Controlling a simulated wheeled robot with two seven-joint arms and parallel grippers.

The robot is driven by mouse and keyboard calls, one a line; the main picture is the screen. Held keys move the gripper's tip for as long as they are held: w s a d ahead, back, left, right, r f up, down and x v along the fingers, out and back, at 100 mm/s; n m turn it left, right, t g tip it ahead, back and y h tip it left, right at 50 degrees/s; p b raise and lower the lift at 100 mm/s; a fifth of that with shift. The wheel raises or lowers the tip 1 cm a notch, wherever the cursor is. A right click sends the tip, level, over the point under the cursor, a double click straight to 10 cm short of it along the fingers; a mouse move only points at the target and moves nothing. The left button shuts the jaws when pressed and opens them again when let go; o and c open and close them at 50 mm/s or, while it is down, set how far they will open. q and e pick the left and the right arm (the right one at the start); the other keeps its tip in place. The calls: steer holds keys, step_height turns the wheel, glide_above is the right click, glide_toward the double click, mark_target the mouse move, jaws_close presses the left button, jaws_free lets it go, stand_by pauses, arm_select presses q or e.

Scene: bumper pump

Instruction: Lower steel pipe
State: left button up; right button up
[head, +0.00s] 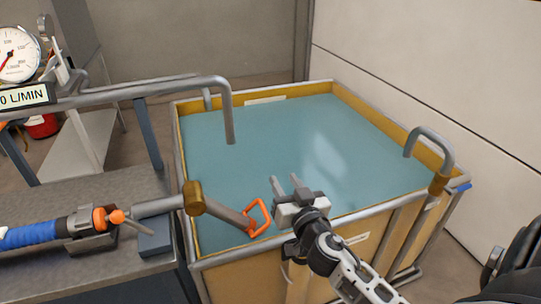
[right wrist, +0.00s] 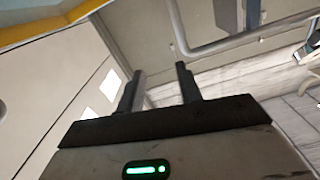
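The steel pipe (head: 224,212) runs from a brass joint (head: 193,198) at the tank's left edge and slopes down to the right over the water. An orange handle (head: 258,217) sits at its lower end. My right gripper (head: 286,182) is just right of the handle, apart from it in the picture. Its two fingers are spread with nothing between them. They also show apart and empty in the right wrist view (right wrist: 157,78), where the pipe and handle are not visible. My left gripper is not in view.
A yellow-rimmed tank (head: 250,260) holds blue-green water (head: 300,135). A bent grey pipe (head: 228,115) hangs over it from the left, and a hooked pipe (head: 430,140) stands at its right corner. A bench (head: 80,185) with a blue hose (head: 35,233) is at left.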

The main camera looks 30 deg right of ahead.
arm_select(q)
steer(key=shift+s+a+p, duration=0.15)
steer(key=shift+p, duration=0.4)
arm_select(e)
steer(key=x, duration=1)
steer(key=shift+w, duration=0.2)
steer(key=shift+d, duration=0.1)
jaws_close()
jaws_free()
steer(key=shift+s, duration=0.15)
